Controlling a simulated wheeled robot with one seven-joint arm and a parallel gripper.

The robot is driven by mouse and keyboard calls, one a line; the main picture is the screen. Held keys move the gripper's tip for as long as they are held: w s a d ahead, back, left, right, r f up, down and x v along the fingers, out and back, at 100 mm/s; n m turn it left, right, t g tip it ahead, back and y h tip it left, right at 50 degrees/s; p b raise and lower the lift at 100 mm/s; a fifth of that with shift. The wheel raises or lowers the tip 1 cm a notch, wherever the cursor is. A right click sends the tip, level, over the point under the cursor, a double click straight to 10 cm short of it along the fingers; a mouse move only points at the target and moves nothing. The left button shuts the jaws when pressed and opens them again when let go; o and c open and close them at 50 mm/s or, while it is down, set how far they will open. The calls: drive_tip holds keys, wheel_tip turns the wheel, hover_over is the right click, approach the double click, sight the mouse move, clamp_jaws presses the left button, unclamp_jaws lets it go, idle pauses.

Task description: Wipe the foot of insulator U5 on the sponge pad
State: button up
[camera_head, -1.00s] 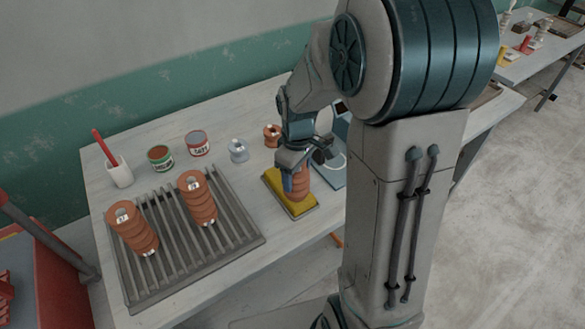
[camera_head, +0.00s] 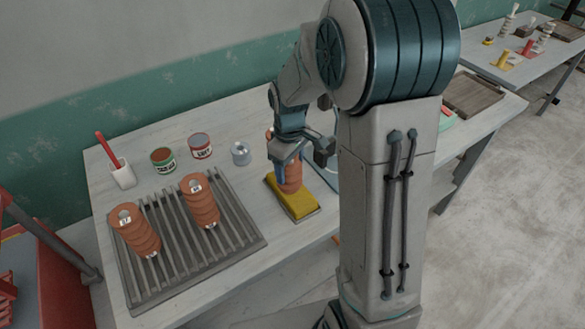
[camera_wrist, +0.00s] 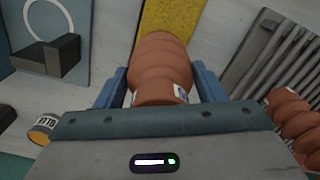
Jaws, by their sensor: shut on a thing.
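My gripper (camera_head: 288,158) is shut on a ribbed brown-orange insulator (camera_head: 290,182), which also shows between the blue fingers in the wrist view (camera_wrist: 160,68). Its label is only partly seen, so I cannot read its number. The yellow sponge pad (camera_head: 296,205) lies in a dark tray on the table. The held insulator is upright over the pad's far end; its foot looks to be at the pad's surface, but I cannot tell whether it touches. In the wrist view the pad (camera_wrist: 172,15) lies just beyond the insulator's far end.
Two more insulators, one at the left (camera_head: 136,232) and one beside it (camera_head: 200,202), stand on a slatted grey rack (camera_head: 180,270). A green-labelled can (camera_head: 163,160), a red-labelled can (camera_head: 200,146), a metal piece (camera_head: 240,154) and a white cup (camera_head: 123,173) stand behind.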

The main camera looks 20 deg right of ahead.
drive_tip(key=shift+w+a, duration=0.3)
drive_tip(key=shift+w, duration=0.55)
drive_tip(key=shift+w+a, duration=0.25)
drive_tip(key=shift+w, duration=0.6)
drive_tip(key=shift+r+p, duration=0.15)
drive_tip(key=shift+p, duration=0.15)
drive_tip(key=shift+r+p, duration=2.35)
drive_tip(key=shift+r, duration=1.05)
drive_tip(key=shift+s+d+f+b, duration=0.45)
drive_tip(key=shift+s+f, duration=0.55)
drive_tip(key=shift+s, duration=0.3)
drive_tip(key=shift+s+d+f+b, duration=0.4)
drive_tip(key=shift+s+f, duration=0.6)
drive_tip(key=shift+s, duration=0.3)
drive_tip(key=shift+s+d+f+b, duration=0.4)
drive_tip(key=shift+s+f, duration=0.6)
drive_tip(key=shift+s, duration=0.3)
drive_tip(key=shift+f+b, duration=0.4)
drive_tip(key=shift+f, duration=0.15)
